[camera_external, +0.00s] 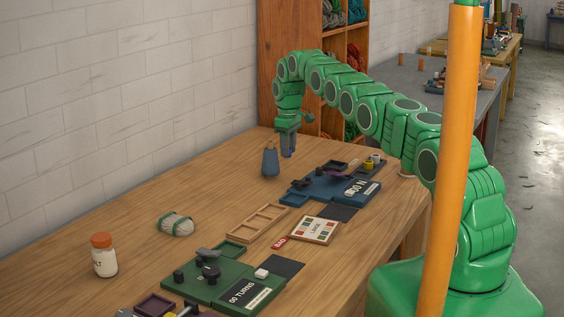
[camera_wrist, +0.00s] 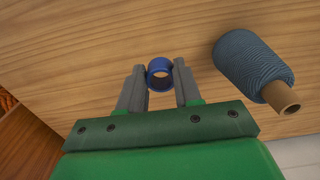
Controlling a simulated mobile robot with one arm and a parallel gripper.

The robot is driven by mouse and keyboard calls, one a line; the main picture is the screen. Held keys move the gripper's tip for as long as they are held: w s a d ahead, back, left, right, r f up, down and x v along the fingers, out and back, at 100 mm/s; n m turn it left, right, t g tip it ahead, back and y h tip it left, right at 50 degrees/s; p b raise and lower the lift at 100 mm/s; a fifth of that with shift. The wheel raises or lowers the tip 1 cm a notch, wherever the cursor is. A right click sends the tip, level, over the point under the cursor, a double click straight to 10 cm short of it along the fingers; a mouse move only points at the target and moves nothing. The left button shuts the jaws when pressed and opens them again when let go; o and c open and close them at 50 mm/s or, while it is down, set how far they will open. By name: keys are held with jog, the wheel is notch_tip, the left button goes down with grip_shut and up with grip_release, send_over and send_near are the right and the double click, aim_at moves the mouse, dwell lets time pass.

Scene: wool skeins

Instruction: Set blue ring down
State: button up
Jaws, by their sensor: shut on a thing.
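My gripper (camera_wrist: 159,80) is shut on a small blue ring (camera_wrist: 151,67), seen in the wrist view between the two grey fingers. The ring's opening faces the wrist camera and wood shows below it. In the external view my gripper (camera_external: 288,143) points straight down at the far end of the wooden table (camera_external: 140,218). The ring cannot be made out there. I cannot tell whether the ring touches the table or hangs just above it.
A blue-grey yarn cone (camera_external: 270,163) stands close beside my gripper; it also shows in the wrist view (camera_wrist: 245,58). A blue winder board (camera_external: 325,187), wooden tray (camera_external: 257,222), green board (camera_external: 215,287), pale skein (camera_external: 176,225) and orange-capped jar (camera_external: 104,257) are nearer. Table left of the cone is clear.

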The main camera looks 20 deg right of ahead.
aim_at(288, 167)
jog(key=shift+w+f, duration=0.15)
jog(key=shift+f, duration=0.2)
jog(key=shift+f, duration=1.45)
jog(key=shift+f, duration=0.1)
jog(key=o, duration=1)
notch_tip(288, 167, up, 8)
jog(key=shift+f, duration=0.15)
